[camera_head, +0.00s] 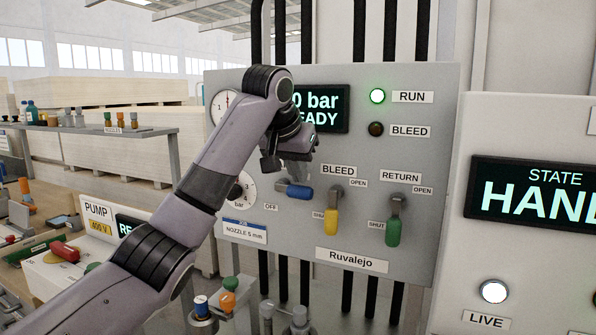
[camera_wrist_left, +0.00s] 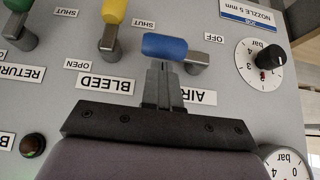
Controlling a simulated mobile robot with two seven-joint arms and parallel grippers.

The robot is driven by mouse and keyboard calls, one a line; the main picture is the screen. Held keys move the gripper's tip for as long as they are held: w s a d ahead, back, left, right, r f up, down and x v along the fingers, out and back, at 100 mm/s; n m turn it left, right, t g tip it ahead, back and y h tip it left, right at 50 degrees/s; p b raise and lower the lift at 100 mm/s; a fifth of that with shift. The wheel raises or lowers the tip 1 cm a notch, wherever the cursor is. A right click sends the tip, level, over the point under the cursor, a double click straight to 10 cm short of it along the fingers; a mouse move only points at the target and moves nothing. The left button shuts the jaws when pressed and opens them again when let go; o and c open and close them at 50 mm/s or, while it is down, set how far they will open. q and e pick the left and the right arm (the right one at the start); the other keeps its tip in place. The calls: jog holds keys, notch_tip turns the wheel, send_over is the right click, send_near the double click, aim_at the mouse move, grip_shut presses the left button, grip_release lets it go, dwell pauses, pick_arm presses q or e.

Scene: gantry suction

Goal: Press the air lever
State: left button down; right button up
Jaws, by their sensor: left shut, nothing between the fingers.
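The air lever (camera_head: 298,192) has a blue handle and lies roughly level on the grey panel (camera_head: 420,170). Its blue handle (camera_wrist_left: 165,46) also shows in the left wrist view, which sees the panel upside down, with the AIR label partly hidden. My left gripper (camera_head: 294,172) is shut and empty, just above the blue handle. In the left wrist view its closed fingertips (camera_wrist_left: 158,65) are at the handle's edge; I cannot tell whether they touch. The OFF label (camera_head: 271,207) is below and left of the lever. My right gripper is not in view.
The yellow bleed lever (camera_head: 331,221) and green return lever (camera_head: 394,231) hang down to the right. The RUN lamp (camera_head: 377,96) is lit green; the BLEED lamp (camera_head: 376,129) is dark. My arm partly covers the display (camera_head: 330,108).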

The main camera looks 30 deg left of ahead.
pick_arm(q)
jog(key=shift+f, duration=0.2)
dwell(0.4)
jog(key=shift+f+b, duration=0.1)
jog(key=shift+b, duration=0.2)
jog(key=shift+d, duration=0.2)
